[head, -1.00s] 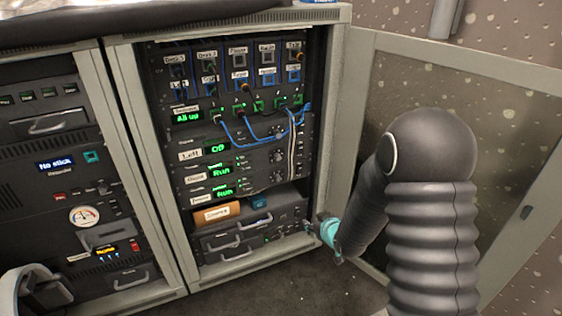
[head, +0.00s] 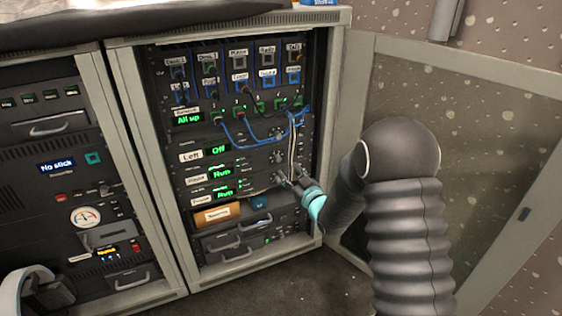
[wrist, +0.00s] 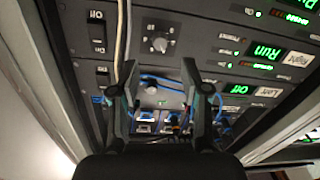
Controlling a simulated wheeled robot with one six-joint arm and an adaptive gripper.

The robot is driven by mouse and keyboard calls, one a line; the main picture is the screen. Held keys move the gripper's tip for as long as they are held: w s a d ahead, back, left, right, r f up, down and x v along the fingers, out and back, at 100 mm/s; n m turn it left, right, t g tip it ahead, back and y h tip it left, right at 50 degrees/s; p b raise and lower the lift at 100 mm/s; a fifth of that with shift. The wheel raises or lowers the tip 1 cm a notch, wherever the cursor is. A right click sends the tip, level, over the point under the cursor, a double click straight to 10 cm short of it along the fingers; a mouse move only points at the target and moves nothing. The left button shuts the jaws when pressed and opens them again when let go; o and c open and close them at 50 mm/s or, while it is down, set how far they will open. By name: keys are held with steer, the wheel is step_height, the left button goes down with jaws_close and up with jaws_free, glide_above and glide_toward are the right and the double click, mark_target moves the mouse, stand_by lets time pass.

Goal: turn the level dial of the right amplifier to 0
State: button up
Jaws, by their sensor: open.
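The right amplifier (head: 222,172) is the rack unit with a green "Run" display, below the left amplifier (head: 218,151), which reads "Off". The wrist view shows the panel upside down. In the head view my gripper (head: 290,184) covers part of the rack's right side.
Pale cables (wrist: 122,35) hang close to the left finger in the wrist view. Rocker switches (wrist: 97,30) lie left of them. Blue patch cables (head: 262,140) loop above the amplifiers.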

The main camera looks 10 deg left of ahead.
mark_target(279, 160)
steer(key=x, duration=0.7)
jaws_close()
